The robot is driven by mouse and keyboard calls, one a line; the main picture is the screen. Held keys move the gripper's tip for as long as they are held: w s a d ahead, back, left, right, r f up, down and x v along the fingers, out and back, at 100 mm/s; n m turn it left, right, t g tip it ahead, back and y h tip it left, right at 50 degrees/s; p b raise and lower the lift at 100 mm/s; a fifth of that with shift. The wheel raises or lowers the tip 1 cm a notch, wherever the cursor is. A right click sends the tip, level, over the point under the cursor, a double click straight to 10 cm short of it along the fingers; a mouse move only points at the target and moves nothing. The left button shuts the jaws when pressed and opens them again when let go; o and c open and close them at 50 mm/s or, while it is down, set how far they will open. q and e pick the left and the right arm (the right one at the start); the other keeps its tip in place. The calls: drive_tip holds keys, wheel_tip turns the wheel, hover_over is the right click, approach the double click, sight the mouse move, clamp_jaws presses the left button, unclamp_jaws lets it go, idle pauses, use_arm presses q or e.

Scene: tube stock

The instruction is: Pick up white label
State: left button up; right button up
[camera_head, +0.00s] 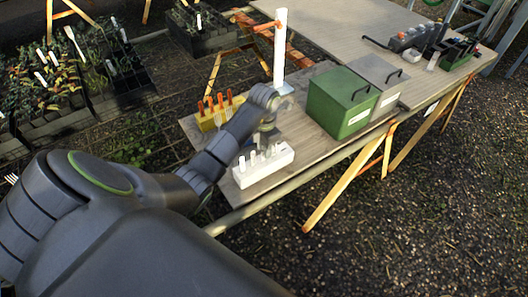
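Several small white labels (253,158) stand upright in a row in a white block (265,172) at the near left part of the wooden table. My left arm reaches in from the left and bends down at the wrist. My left gripper (263,148) points down at the far side of the block, close to the tops of the labels. Its fingers are small and partly hidden, so I cannot tell whether they are open or touch a label. My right gripper is not in view.
A yellow block (213,118) with orange-handled tools stands behind my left forearm. A white post (280,48) rises behind the wrist. A green box (340,104) with a black handle stands to the right. Plant trays (122,92) lie at the far left.

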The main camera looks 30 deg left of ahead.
use_arm(q)
clamp_jaws()
